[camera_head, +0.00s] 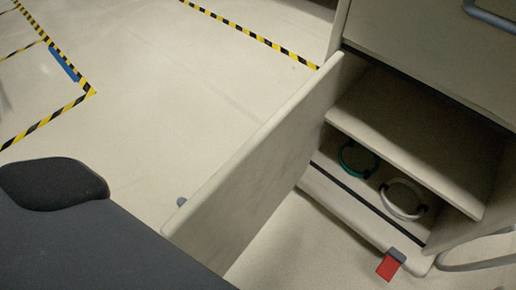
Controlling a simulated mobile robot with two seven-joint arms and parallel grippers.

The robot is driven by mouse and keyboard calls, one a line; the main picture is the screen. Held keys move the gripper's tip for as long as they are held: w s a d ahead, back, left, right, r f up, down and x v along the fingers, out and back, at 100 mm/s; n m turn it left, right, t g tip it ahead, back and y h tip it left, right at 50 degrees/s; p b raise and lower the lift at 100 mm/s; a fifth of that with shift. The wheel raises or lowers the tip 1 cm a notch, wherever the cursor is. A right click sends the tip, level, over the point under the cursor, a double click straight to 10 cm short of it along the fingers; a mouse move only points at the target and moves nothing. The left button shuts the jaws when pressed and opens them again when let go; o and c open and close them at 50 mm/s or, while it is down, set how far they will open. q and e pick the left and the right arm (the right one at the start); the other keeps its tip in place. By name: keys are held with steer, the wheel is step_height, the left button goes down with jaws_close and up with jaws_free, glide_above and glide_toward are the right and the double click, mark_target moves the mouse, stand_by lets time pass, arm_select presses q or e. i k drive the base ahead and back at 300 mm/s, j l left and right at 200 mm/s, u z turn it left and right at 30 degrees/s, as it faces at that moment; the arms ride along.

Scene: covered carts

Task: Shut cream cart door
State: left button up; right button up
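The cream cart (425,65) stands at the right of the head view. Its cream door (265,165) is swung wide open toward the lower left, hinged on the left side of the compartment. The inside shows a shelf (400,150), with a dark green ring-shaped item (358,160) and a white ring-shaped item (404,199) below it. Neither of my grippers shows in this view, so nothing of mine is seen touching the door.
A drawer handle (490,16) sits above the compartment. A red tag (388,268) is at the cart's bottom edge. Clear floor (160,90) with yellow-black tape (250,35) lies left of the door. My own dark body fills the lower left.

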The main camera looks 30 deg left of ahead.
mark_target(215, 226)
steer(key=k+j+z, duration=0.2)
steer(key=j, duration=0.2)
steer(key=k+j+z, duration=0.2)
steer(key=j+z, duration=0.35)
steer(key=j, duration=0.65)
steer(key=i+j+z, duration=0.1)
steer(key=j, duration=0.2)
steer(key=i+j+z, duration=0.1)
steer(key=i+j, duration=0.15)
steer(key=k+j+z, duration=0.1)
steer(key=k+j, duration=0.55)
steer(key=j, duration=0.15)
steer(key=k+j, duration=0.65)
steer(key=i+j+z, duration=0.05)
steer(key=j, duration=0.05)
